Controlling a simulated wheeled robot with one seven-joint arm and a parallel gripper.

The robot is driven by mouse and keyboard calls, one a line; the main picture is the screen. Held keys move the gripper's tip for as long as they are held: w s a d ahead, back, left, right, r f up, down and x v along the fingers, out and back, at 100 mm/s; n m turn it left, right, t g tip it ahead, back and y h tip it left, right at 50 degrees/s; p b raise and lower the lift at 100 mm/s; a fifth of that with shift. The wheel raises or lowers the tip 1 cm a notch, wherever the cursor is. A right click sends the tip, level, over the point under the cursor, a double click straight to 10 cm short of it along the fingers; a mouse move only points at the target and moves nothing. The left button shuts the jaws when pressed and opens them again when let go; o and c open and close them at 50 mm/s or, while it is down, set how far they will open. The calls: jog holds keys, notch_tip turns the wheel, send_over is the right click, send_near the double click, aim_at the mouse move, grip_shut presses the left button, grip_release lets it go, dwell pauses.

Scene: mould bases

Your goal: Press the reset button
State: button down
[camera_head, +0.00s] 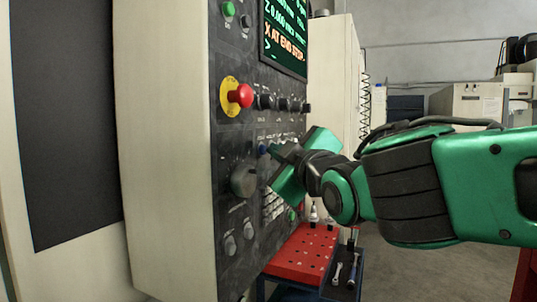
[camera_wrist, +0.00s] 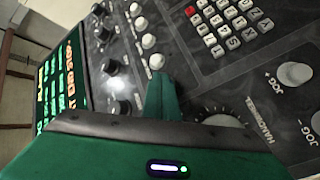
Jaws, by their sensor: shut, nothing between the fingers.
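The machine's control panel (camera_head: 238,140) faces right in the head view. A small blue button (camera_head: 263,149) shows on it, close beside the tips of my gripper (camera_head: 275,151). I cannot read its label, and no reset label is legible. My gripper is shut and empty, pointing at the panel. In the wrist view my gripper's green finger (camera_wrist: 162,90) lies over the panel near a row of pale round buttons (camera_wrist: 148,41). The finger hides part of the panel, and I cannot tell whether it touches.
A red emergency stop (camera_head: 240,95) on a yellow ring sticks out above my gripper. Black knobs (camera_wrist: 109,66), a keypad (camera_wrist: 225,22) and the handwheel (camera_wrist: 222,121) surround the finger. The screen (camera_head: 285,35) reads "X AT END STOP". A red tool cart (camera_head: 300,254) stands below.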

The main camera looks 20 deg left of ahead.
dwell(0.6)
jog(key=shift+s+d, duration=0.1)
jog(key=shift+d, duration=0.6)
jog(key=shift+s+d, duration=0.15)
jog(key=shift+d, duration=2.35)
